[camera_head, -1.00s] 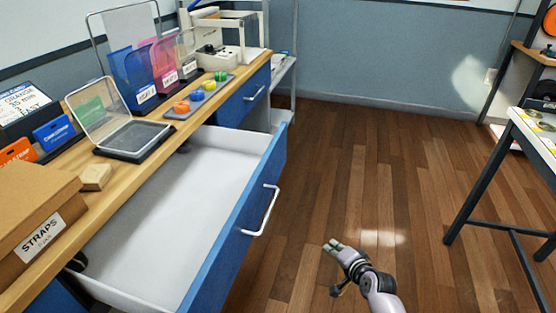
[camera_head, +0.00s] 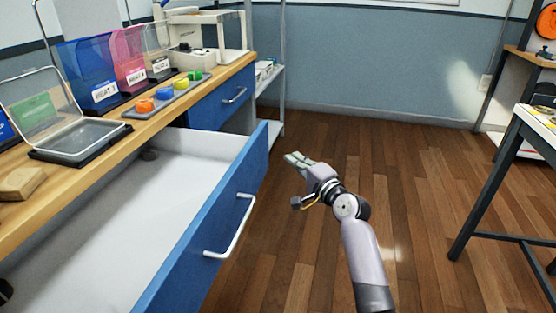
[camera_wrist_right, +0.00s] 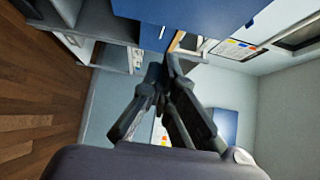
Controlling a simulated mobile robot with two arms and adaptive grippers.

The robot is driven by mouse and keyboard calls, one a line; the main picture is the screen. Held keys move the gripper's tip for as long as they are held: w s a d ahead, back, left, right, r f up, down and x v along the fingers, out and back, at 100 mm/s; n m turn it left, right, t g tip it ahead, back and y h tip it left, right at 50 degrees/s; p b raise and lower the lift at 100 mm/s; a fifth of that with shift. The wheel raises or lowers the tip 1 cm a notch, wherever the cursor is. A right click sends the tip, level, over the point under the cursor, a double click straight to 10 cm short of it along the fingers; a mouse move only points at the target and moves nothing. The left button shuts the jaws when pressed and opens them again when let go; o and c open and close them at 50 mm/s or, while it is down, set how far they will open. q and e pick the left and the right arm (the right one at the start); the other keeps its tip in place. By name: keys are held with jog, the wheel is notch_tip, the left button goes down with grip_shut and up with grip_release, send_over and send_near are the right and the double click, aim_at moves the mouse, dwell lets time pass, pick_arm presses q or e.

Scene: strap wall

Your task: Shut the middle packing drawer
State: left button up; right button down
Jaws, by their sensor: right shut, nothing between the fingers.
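The middle packing drawer (camera_head: 200,225) is pulled far out from the wooden-topped bench. Its blue front carries a white bar handle (camera_head: 233,228), and its white inside looks empty. My right gripper (camera_head: 292,158) is shut and empty. In the head view it appears just right of the drawer front's far end, and I cannot tell whether they touch. In the right wrist view, its dark fingers (camera_wrist_right: 163,75) come together at the tips, with a blue surface (camera_wrist_right: 190,22) beyond them. My left gripper is not in view.
The bench top (camera_head: 98,170) holds an open clear-lidded box (camera_head: 75,140), coloured bins and a tray of coloured knobs (camera_head: 165,95). Another blue drawer (camera_head: 222,105) is closed further back. A dark-legged table (camera_head: 490,185) stands at right. Wooden floor between is clear.

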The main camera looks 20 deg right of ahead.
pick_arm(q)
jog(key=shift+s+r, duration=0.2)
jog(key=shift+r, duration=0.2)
pick_arm(e)
jog(key=w+a, duration=0.3)
jog(key=w, duration=0.1)
jog(key=shift+a, duration=0.3)
